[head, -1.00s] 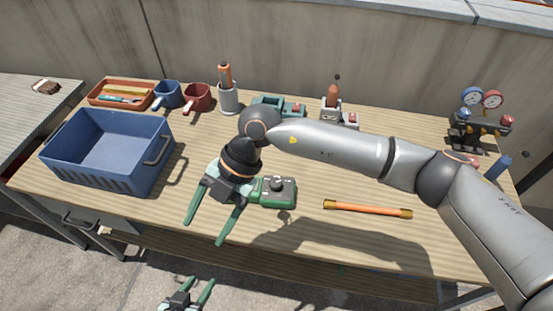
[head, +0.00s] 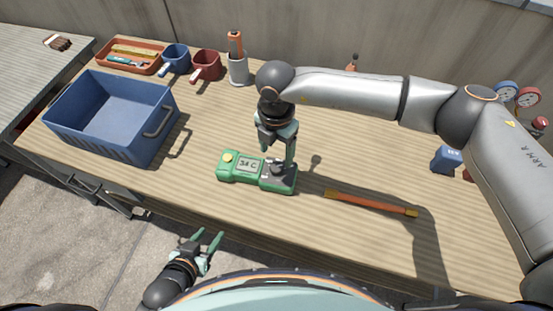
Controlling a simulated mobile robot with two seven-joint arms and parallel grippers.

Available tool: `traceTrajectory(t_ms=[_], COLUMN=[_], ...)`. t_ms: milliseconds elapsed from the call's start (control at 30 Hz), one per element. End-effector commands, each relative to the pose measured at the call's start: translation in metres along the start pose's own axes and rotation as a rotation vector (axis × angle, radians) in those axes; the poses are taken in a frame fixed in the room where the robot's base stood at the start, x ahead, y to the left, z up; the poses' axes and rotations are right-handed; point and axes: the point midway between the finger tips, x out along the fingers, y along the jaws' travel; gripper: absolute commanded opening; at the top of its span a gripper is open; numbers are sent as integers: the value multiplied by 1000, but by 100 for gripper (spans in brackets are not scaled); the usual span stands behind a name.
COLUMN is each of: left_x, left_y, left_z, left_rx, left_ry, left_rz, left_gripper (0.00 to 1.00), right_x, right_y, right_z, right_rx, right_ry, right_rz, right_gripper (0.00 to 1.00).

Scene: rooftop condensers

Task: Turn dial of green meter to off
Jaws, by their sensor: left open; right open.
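The green meter (head: 236,173) lies on the wooden table, with a yellow button at its left end and a display that appears to read "34 C". Its dark dial (head: 280,171) is at the right end, partly hidden by my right gripper. My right gripper (head: 283,160) points down over the dial end, open, with one finger clearly seen beside the dial. I cannot tell whether the fingers touch the dial, and its pointer setting is not readable. My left gripper (head: 208,237) is open and empty, low in front of the table's front edge.
An orange rod (head: 370,203) lies right of the meter. A blue crate (head: 112,122) stands at the left. Behind it are an orange tray (head: 133,57), a blue mug (head: 174,58), a red mug (head: 205,65) and a grey holder (head: 238,70). A blue block (head: 446,158) is at the right.

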Motion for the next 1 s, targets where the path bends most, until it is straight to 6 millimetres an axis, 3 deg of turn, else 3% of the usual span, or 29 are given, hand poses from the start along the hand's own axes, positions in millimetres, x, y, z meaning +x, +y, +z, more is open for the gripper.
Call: traceTrajectory(t_ms=[100,300,700,1000], left_x=[-2,-3,-3,-3], left_y=[0,0,0,0], left_z=[-2,-3,-3,-3], left_rx=[0,0,1,2], left_ry=[0,0,-1,0], left_rz=[0,0,0,0], left_gripper=[50,50,50,50], right_x=[23,48,56,55], right_y=[-1,0,0,0], right_z=[-1,-1,0,0], right_rx=[0,-1,-2,-2], right_ry=[2,2,1,1], right_rz=[-3,0,1,1], right_gripper=[72,72,72,38])
